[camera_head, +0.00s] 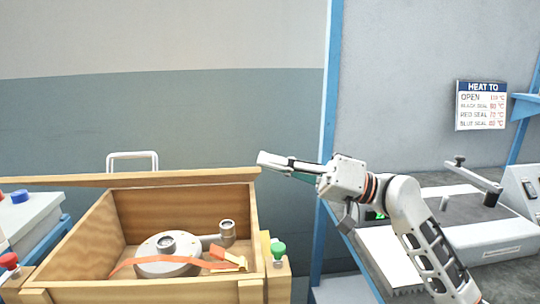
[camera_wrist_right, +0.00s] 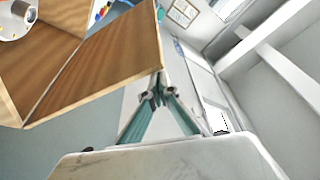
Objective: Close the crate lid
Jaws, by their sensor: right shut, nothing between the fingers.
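In the right wrist view the fingertips (camera_wrist_right: 155,94) are just below the corner of a wooden panel (camera_wrist_right: 110,62). My left gripper is out of view.
A grey blower (camera_head: 165,262) with an orange strap lies inside the crate. A green knob (camera_head: 278,252) sits at the crate's right side, a red one (camera_head: 9,261) at its left. A blue post (camera_head: 328,120) and a sealing machine (camera_head: 470,220) stand to the right.

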